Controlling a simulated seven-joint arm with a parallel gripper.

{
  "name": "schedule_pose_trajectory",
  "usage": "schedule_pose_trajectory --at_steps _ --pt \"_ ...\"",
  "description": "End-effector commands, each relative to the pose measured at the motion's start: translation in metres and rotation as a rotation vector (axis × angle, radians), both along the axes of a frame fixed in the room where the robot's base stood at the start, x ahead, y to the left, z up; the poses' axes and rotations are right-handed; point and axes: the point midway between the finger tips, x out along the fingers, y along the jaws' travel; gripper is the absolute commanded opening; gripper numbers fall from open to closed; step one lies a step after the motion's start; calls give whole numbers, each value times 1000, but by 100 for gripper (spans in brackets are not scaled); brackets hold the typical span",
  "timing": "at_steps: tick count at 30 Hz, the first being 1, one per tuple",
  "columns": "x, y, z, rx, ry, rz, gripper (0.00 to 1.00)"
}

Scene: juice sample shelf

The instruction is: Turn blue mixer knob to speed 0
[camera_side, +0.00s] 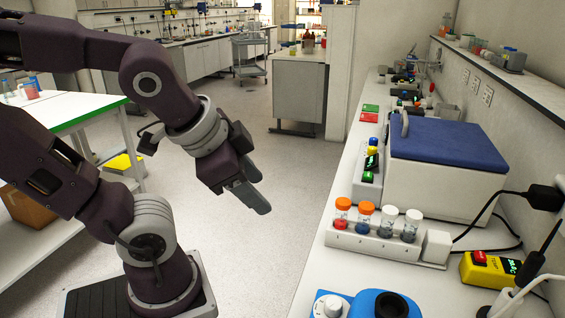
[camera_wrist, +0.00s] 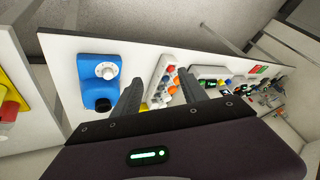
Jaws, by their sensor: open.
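The blue mixer (camera_side: 352,298) stands on the white bench at the bottom edge of the side view, partly cut off. Its round white knob (camera_side: 330,305) faces up, and a dark round cup (camera_side: 393,306) sits to the right of it. In the wrist view the blue mixer (camera_wrist: 98,85) is left of my fingers, with the white knob (camera_wrist: 106,71) showing; its scale is too small to read. My gripper (camera_side: 257,192) is open and empty over the floor, left of the bench and apart from the mixer. Its two fingers also show in the wrist view (camera_wrist: 161,76).
A white tube rack (camera_side: 375,243) with several capped tubes stands behind the mixer. A blue-lidded white box (camera_side: 445,180) is farther back. A yellow device (camera_side: 488,270) and cables lie at the right. Bench space left of the rack is narrow.

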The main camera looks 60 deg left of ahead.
Motion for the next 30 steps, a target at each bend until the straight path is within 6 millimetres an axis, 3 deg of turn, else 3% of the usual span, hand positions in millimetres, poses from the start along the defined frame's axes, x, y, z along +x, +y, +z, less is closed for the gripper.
schedule_pose_trajectory --at_steps 6,12,26,30 --pt "41 25 5 350 -45 -311 50" --pt "63 29 10 534 -69 -503 50" --pt "67 29 11 559 -73 -530 49" --pt "81 19 4 508 20 -536 49"
